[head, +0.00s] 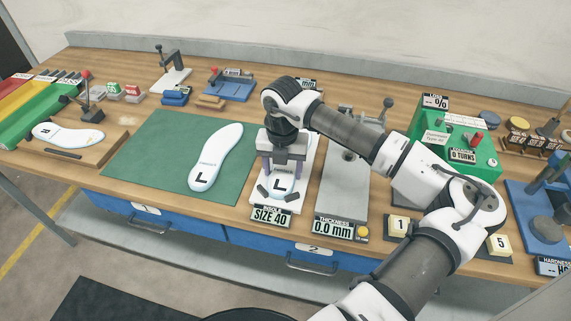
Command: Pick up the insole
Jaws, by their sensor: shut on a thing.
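A white insole (283,187) marked L lies on a white sizing plate (257,206) with the label "SIZE 40" at its front. My gripper (281,172) reaches down over this insole and is shut on it, with a finger at each side. My gripper and wrist hide much of the insole's middle and far part. A second white insole (216,158), also marked L, lies flat on the green mat (150,150), left of my gripper. A third insole (68,135) lies on a wooden board at the far left.
A thickness gauge (342,185) reading 0.0 mm stands just right of the sizing plate. A green tester (452,140) and numbered blocks (400,225) are further right. Small tools stand along the back. The green mat's left part is clear.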

